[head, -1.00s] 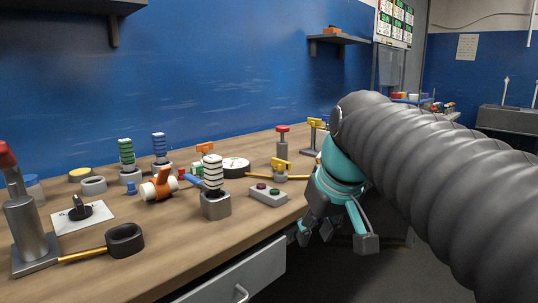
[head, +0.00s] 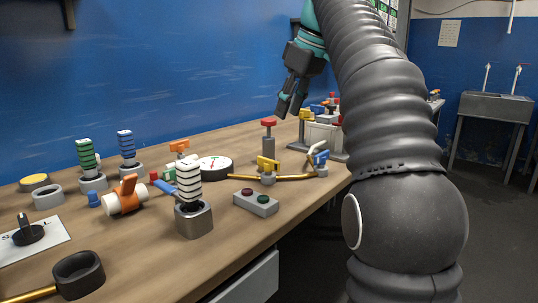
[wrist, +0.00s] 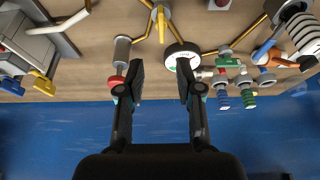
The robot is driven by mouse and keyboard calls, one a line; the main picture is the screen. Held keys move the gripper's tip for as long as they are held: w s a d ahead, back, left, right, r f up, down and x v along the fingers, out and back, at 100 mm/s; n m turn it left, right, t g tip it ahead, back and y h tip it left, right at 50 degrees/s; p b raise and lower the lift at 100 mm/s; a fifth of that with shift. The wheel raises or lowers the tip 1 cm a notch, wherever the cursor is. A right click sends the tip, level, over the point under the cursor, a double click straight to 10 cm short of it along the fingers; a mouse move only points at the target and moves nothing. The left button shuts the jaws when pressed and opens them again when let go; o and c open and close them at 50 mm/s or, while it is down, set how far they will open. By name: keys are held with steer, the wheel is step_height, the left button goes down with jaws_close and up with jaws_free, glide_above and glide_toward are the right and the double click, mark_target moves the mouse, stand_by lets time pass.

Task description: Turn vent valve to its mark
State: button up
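My gripper (head: 289,105) is raised above the far part of the bench in the head view. In the wrist view its fingers (wrist: 161,85) are apart with nothing held between them. I cannot tell which valve is the vent valve. A white valve with an orange handle (head: 127,196) lies at left. A yellow-handled valve (head: 268,165) and a blue-handled valve (head: 318,157) sit on brass pipe right of the middle. The yellow one shows in the wrist view (wrist: 161,22), beyond the fingertips. No mark is clear on any of them.
A red-topped post (head: 268,140) stands below my gripper, near one finger in the wrist view (wrist: 118,80). A blue wall (head: 170,70) closes the back.

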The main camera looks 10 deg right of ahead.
mark_target(269, 159)
steer(key=b+x, duration=0.2)
steer(key=x, duration=1.1)
steer(key=shift+a+f, duration=0.2)
steer(key=shift+f, duration=0.05)
steer(key=shift+c, duration=0.2)
jaws_close()
